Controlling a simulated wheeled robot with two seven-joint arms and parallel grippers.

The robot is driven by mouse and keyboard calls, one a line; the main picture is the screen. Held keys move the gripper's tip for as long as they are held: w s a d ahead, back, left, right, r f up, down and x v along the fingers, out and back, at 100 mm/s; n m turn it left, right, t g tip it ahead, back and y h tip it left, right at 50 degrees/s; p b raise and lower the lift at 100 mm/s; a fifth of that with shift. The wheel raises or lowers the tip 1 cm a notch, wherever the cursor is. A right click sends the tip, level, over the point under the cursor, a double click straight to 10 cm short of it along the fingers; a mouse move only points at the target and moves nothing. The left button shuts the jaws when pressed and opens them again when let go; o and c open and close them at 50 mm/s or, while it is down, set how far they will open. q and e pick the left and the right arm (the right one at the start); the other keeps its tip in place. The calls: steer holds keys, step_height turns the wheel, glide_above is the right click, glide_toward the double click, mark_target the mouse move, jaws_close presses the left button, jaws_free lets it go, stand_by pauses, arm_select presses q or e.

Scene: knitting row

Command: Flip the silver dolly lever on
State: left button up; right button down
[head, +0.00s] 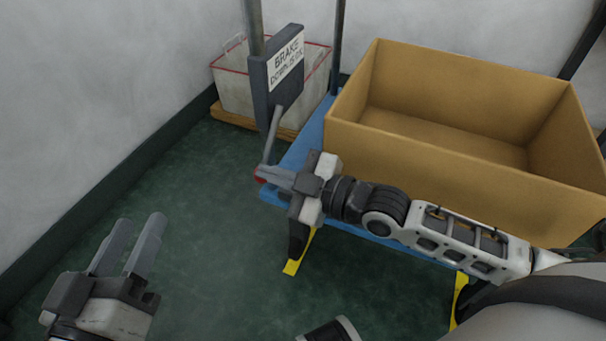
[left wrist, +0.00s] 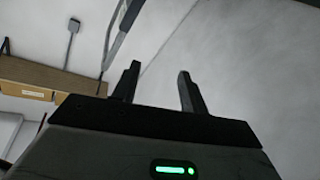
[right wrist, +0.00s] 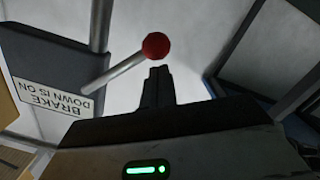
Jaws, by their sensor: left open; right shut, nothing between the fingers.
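The silver lever (head: 272,135) is a rod with a red knob, fixed to a dark box (head: 262,85) labelled "BRAKE DOWN IS ON". In the head view the rod slants down from the box, and its knob (head: 260,180) is mostly hidden by my right gripper (head: 264,172). The right wrist view shows the whole red knob (right wrist: 156,46) and rod (right wrist: 113,74); the label is upside down there. My right gripper (right wrist: 158,72) is shut and empty, its tips right beside the knob; I cannot tell whether they touch. My left gripper (head: 141,220) is open and empty, low at left.
A blue dolly deck (head: 312,130) carries a large open cardboard box (head: 430,160) at right. Behind the lever box, a pale bin with a red rim (head: 235,92) stands on a wooden base. Green floor (head: 190,190) is clear between my grippers; walls stand left and behind.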

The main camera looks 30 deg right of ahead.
arm_select(q)
steer(key=f+g+y+p, duration=0.1)
steer(key=p, duration=0.1)
steer(key=s+f+p, duration=0.1)
steer(key=p, duration=0.1)
steer(key=s+a+f+m+g+y+p, duration=0.1)
steer(key=p, duration=0.1)
steer(key=shift+f+g+y, duration=0.25)
steer(key=shift+g+y, duration=0.05)
arm_select(e)
steer(key=s+d+r, duration=0.4)
steer(key=s+d, duration=0.1)
steer(key=s, duration=0.4)
steer(key=shift+s, duration=0.2)
